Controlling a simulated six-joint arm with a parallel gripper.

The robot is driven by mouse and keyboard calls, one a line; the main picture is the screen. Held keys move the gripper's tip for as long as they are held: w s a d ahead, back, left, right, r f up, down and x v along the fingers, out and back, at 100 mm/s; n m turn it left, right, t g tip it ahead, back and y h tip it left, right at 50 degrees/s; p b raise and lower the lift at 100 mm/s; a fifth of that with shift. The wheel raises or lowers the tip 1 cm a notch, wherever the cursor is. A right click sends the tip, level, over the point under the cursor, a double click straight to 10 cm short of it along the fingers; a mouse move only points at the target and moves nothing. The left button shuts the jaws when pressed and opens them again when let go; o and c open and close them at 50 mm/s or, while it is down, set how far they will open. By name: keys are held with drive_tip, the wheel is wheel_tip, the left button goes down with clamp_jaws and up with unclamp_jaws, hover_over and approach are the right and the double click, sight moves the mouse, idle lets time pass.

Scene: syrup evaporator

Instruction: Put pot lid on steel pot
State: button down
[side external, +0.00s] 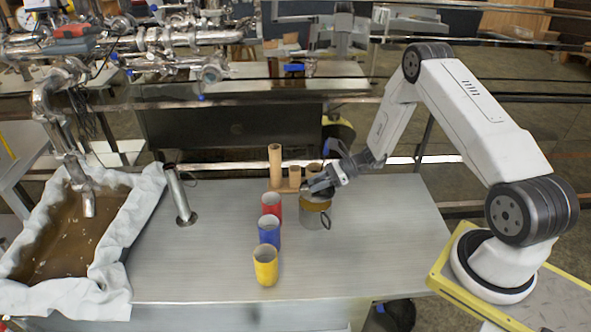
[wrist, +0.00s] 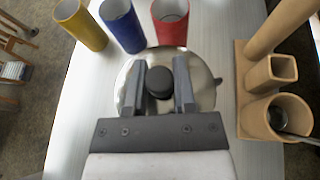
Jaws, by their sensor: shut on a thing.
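The pot lid (wrist: 127,88) is a shiny round disc with a black knob (wrist: 159,82). My gripper (wrist: 163,80) is shut on the knob, with one finger on each side of it. In the side external view my gripper (side external: 312,189) is low, right over the steel pot (side external: 312,217), which stands upright on the table with a dark handle on its right. The lid is at the level of the pot's top. I cannot tell whether it rests fully on the rim. In the wrist view the lid hides most of the pot.
Red (side external: 271,203), blue (side external: 269,231) and yellow (side external: 265,267) cups stand in a row left of the pot. A tan holder with tubes (side external: 275,165) stands close behind it. A steel tube (side external: 180,196) and a cloth-lined basin (side external: 110,240) are farther left. The front right tabletop (side external: 370,260) is clear.

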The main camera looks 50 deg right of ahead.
drive_tip(key=shift+w+f, duration=0.25)
drive_tip(key=shift+f, duration=1.55)
drive_tip(key=shift+f, duration=0.4)
drive_tip(key=shift+c, duration=2.1)
unclamp_jaws()
drive_tip(key=shift+r, duration=0.1)
drive_tip(key=shift+r, duration=0.35)
drive_tip(key=v, duration=1.2)
